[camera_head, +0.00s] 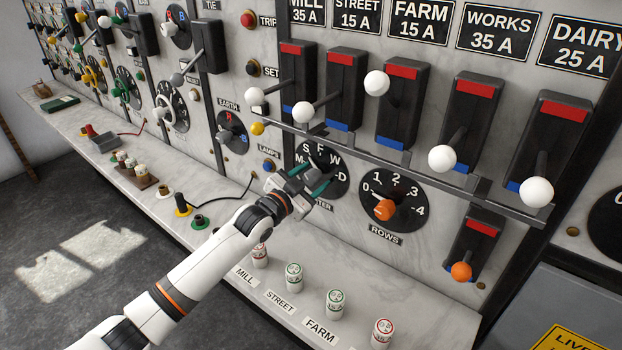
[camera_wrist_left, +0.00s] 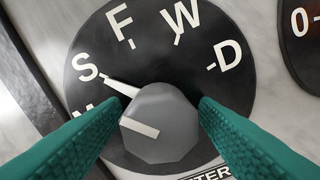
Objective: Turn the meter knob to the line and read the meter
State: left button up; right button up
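The meter knob (camera_wrist_left: 160,122) is grey and faceted, with a white bar on its face, on a black dial (camera_wrist_left: 200,75) lettered M, S, F, W and D. A white line runs from its upper left to the S mark; the bar slants to the left. The dial (camera_head: 331,163) shows partly behind my gripper in the head view. My left gripper (camera_head: 308,183) is open at the dial, its green fingers on either side of the knob. I cannot tell whether they touch it. My right gripper is not in view. No meter face shows clearly.
An orange-knobbed ROWS dial (camera_head: 412,204) is close to the right. A metal rail (camera_head: 400,157) and white-balled levers (camera_head: 442,158) are above. Below, the ledge (camera_head: 435,320) holds several labelled cylinders (camera_head: 335,302). A grey box (camera_head: 565,310) stands at the lower right.

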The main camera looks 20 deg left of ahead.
pick_arm(q)
jog(key=shift+s+a+f, duration=0.1)
jog(key=shift+s+a, duration=0.1)
jog(key=shift+s, duration=0.35)
jog(key=b+v, duration=0.3)
jog(key=v, duration=0.8)
